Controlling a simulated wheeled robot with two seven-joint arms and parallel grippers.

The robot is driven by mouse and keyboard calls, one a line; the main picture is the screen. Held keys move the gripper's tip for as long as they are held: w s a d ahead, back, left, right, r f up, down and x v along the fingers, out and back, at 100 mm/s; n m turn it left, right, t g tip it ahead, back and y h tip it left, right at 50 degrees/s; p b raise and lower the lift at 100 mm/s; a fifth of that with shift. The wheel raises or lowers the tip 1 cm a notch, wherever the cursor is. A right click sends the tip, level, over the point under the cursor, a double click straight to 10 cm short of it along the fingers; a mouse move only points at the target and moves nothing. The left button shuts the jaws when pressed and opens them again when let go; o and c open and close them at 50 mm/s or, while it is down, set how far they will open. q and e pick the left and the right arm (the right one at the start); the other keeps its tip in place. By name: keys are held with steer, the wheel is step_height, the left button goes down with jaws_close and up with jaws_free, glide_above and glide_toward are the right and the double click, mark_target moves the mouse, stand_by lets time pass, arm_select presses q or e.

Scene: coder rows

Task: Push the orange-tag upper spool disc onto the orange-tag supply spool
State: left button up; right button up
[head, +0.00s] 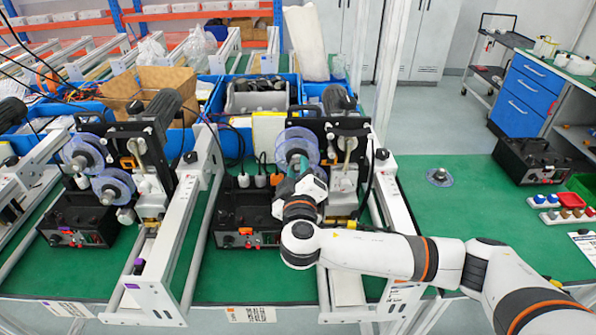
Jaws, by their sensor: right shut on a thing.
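My right gripper (299,166) is at the middle coder, its arm coming in from the right. It is shut on the upper spool disc (296,143), a clear bluish disc, at the front of the coder's dark plate. The fingertips cover the disc's lower middle. The supply spool behind it is hidden, so I cannot tell whether disc and spool touch. An orange tag (246,231) shows on the black box below this coder. My left gripper is not in view.
Another coder with two clear discs (113,186) stands at left. A loose clear disc (440,177) lies on the green table (420,215) at right. A black box (530,160) and small coloured knobs (563,214) are farther right. White rails (205,190) flank the middle coder.

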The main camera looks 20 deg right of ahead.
steer(key=shift+f, duration=0.1)
stand_by(0.3)
steer(key=shift+w+d+b, duration=0.2)
steer(key=shift+w+b, duration=0.35)
steer(key=shift+w, duration=0.05)
stand_by(0.3)
